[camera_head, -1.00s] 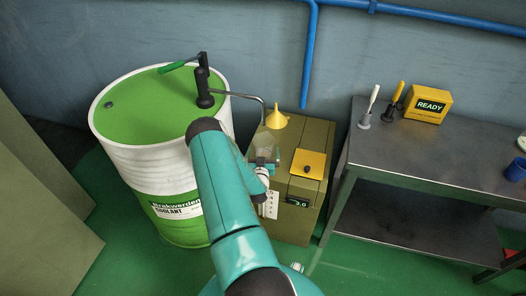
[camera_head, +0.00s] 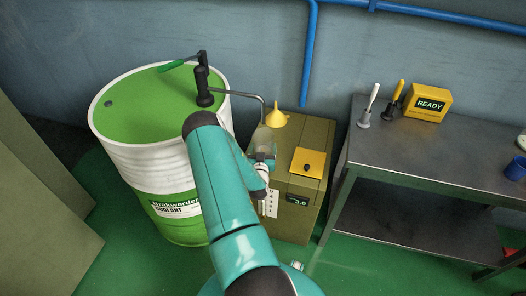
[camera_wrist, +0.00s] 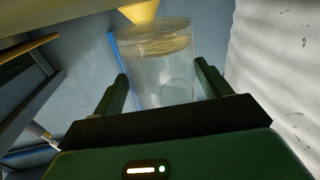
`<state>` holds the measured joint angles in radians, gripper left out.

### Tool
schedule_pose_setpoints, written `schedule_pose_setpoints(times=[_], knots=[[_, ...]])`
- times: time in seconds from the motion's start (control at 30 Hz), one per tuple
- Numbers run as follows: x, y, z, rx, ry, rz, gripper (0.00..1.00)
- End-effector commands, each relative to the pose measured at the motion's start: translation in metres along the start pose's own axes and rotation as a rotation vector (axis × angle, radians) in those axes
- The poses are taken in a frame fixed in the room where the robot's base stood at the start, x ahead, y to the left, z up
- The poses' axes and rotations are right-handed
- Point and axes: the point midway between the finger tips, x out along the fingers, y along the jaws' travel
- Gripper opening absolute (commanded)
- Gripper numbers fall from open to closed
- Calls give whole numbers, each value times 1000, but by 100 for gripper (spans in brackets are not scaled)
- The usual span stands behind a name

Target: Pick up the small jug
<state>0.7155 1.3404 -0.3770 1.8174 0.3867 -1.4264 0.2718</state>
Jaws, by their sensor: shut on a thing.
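The small jug (camera_wrist: 158,70) is clear, with a pale liquid or ring near its top edge in the wrist view. It stands between the two fingers of my gripper (camera_wrist: 160,88), which is shut on it. My arm hides much of my gripper (camera_head: 262,160) there. I cannot tell whether the jug's base touches the cabinet.
A green and white coolant drum (camera_head: 150,150) with a hand pump (camera_head: 204,85) stands left of the olive cabinet (camera_head: 318,140). The pump's spout reaches over the cabinet. A yellow plate (camera_head: 308,162) lies on the cabinet. A metal bench (camera_head: 430,150) stands to the right.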

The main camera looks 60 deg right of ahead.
Motion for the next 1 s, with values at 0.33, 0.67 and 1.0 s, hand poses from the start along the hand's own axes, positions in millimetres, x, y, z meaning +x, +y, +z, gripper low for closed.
schedule_pose_setpoints(times=[0.33,0.67,1.0], knots=[[1,3,-38,1,3,1,43],[0,4,-67,1,3,0,43],[0,6,-80,1,1,1,43]])
